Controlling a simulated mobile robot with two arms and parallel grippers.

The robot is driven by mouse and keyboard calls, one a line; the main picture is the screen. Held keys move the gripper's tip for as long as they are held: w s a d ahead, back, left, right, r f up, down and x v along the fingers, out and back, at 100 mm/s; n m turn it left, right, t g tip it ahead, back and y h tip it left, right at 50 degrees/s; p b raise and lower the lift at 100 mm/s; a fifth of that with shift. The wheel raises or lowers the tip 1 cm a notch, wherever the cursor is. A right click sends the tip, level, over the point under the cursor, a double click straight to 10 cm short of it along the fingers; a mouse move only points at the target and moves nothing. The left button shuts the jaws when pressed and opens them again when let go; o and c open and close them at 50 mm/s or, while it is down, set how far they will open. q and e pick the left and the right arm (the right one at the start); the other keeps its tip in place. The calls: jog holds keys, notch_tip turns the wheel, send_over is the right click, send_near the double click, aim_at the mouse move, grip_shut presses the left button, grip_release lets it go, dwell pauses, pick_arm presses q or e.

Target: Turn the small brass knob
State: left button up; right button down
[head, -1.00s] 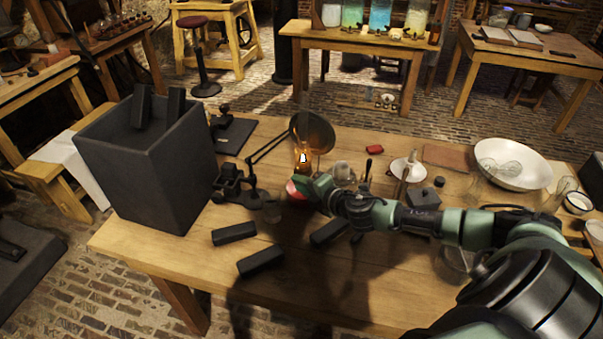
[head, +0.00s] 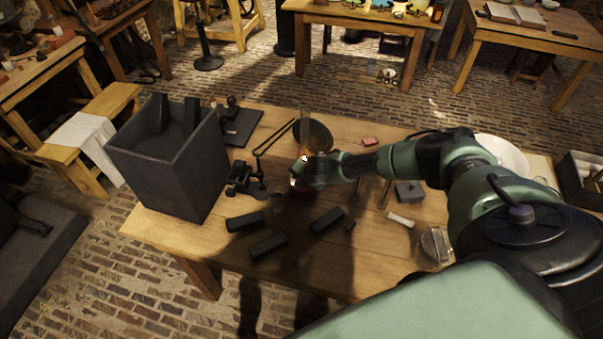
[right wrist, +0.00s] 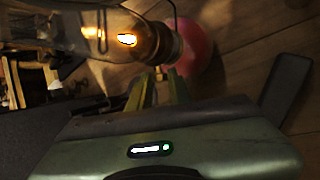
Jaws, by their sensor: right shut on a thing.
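An oil lamp with a lit flame, a glass chimney and a red base stands on the wooden table (head: 200,235). In the right wrist view the lamp (right wrist: 97,32) lies sideways across the top, with its brass burner (right wrist: 166,45) beside my fingertips. My right gripper (right wrist: 160,74) is shut at the burner's side, on the small brass knob, which the fingers hide. In the head view my right gripper (head: 300,176) is at the lamp and covers most of it. My left gripper is not in view.
A tall dark box (head: 165,165) stands at the table's left. Several black blocks (head: 268,246) lie in front of the lamp. A dark round reflector (head: 318,133) is behind it, and a black stand (head: 245,180) is to its left. A white bowl (head: 502,150) is at right.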

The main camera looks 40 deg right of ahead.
jog(key=shift+w+a+r+g+h, duration=0.1)
jog(key=shift+w+g+h, duration=0.25)
jog(key=shift+g, duration=0.45)
jog(key=shift+w+a+n+g+h+b, duration=0.1)
jog(key=shift+n+g+h+b, duration=0.3)
jog(key=shift+g+b, duration=0.4)
jog(key=g+b, duration=0.1)
jog(key=g+h+b, duration=0.1)
jog(key=b, duration=0.1)
jog(key=shift+w+a+f+n, duration=0.1)
jog(key=shift+w+f+n, duration=0.1)
jog(key=shift+n, duration=0.1)
jog(key=shift+r+g+h+b, duration=0.2)
jog(key=shift+g+h+b, duration=0.15)
jog(key=shift+g+b, duration=0.45)
jog(key=c, duration=1.6)
grip_release()
